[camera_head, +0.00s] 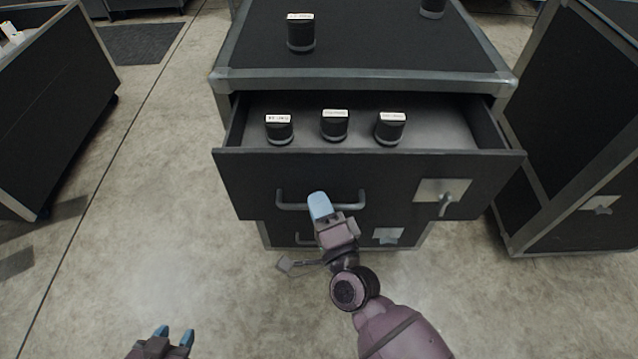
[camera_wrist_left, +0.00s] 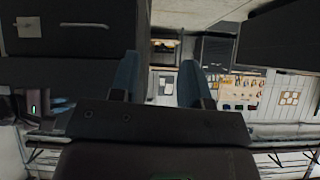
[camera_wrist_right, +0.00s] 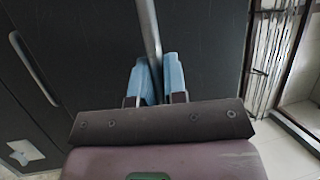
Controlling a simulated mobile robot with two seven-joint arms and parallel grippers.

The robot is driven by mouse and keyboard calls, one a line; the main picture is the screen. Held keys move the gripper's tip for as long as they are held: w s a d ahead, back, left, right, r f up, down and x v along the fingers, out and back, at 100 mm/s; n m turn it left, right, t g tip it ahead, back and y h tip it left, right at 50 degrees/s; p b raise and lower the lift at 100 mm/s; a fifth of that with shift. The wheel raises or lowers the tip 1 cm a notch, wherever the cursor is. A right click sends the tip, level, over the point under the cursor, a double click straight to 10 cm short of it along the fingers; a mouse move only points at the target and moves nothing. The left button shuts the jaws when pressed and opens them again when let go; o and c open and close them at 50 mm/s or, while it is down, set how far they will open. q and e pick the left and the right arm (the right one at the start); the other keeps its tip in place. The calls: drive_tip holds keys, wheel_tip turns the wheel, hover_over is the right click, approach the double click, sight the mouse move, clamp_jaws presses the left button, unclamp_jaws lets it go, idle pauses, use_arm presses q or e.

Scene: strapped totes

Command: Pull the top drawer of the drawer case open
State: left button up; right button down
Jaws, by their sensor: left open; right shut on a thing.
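The black drawer case (camera_head: 360,76) with grey metal edges stands in the middle of the head view. Its top drawer (camera_head: 250,180) is pulled out, and its inside shows. Several black items with white labels are in sight; 3 stand inside the drawer. The drawer's bar handle (camera_head: 291,206) is on its front. My right gripper (camera_head: 319,206) is at this handle and shut on it; the right wrist view shows the bar (camera_wrist_right: 149,30) between the blue fingertips (camera_wrist_right: 158,78). My left gripper (camera_head: 175,336) is open and empty, low at the bottom left, away from the case.
A latch on a plate (camera_head: 443,192) is at the right of the drawer front. A lower drawer handle (camera_head: 305,239) shows below. Black cases stand at left (camera_head: 50,100) and right (camera_head: 580,130). The concrete floor at left is clear.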

use_arm(q)
drive_tip(key=shift+r+p, duration=0.8)
drive_tip(key=shift+r, duration=0.1)
use_arm(e)
drive_tip(key=s, duration=1.9)
drive_tip(key=shift+s, duration=0.15)
use_arm(q)
drive_tip(key=shift+w, duration=0.15)
use_arm(e)
drive_tip(key=c, duration=1.2)
unclamp_jaws()
use_arm(q)
drive_tip(key=shift+w+d+r, duration=0.2)
drive_tip(key=shift+w+r, duration=0.1)
drive_tip(key=shift+w, duration=0.15)
use_arm(e)
drive_tip(key=shift+o, duration=0.2)
use_arm(q)
drive_tip(key=shift+f, duration=0.1)
use_arm(e)
drive_tip(key=v, duration=1)
drive_tip(key=shift+s, duration=0.3)
